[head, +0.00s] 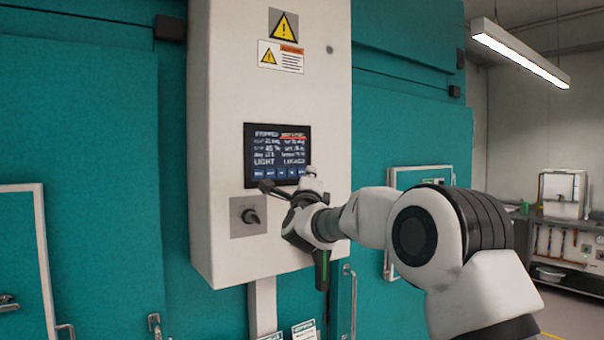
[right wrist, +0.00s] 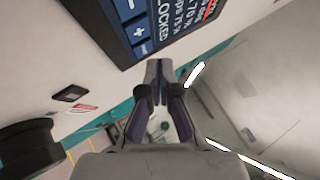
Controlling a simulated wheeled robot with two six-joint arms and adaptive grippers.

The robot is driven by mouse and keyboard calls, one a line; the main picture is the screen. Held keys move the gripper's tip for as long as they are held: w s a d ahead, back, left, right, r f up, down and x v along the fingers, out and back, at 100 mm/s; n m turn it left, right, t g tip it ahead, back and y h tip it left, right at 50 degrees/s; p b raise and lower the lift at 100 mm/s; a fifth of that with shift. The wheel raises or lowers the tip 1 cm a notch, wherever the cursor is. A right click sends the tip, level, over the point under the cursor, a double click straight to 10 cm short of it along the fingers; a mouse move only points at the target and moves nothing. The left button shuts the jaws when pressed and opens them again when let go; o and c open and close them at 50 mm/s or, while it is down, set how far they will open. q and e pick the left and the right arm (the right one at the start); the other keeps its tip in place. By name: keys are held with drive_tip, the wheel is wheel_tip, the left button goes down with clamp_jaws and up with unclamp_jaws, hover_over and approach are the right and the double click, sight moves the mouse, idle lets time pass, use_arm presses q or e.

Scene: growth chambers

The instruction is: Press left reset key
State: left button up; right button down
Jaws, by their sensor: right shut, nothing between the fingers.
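A touch display (head: 277,154) sits on the front of a white control box (head: 265,95). A row of small blue keys (head: 278,173) runs along its bottom edge. Their labels are too small to read in the head view, so I cannot tell which one is the left reset key. In the right wrist view the display (right wrist: 150,30) is at the top, with plus and minus keys (right wrist: 138,32) showing. My right gripper (head: 265,186) is shut and empty at the display's lower left edge. Its fingertips (right wrist: 158,63) are close to the display; contact cannot be told. My left gripper is out of view.
A dark rotary switch (head: 250,215) on a grey plate is just below the gripper. Teal chamber doors (head: 85,170) flank the box. Warning labels (head: 281,55) are above the display. A bench with equipment (head: 562,195) stands far right.

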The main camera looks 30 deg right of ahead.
drive_tip(key=shift+w, duration=0.1)
drive_tip(key=shift+w, duration=0.35)
drive_tip(key=shift+w, duration=0.3)
idle(0.5)
idle(0.3)
drive_tip(key=shift+s+b, duration=0.75)
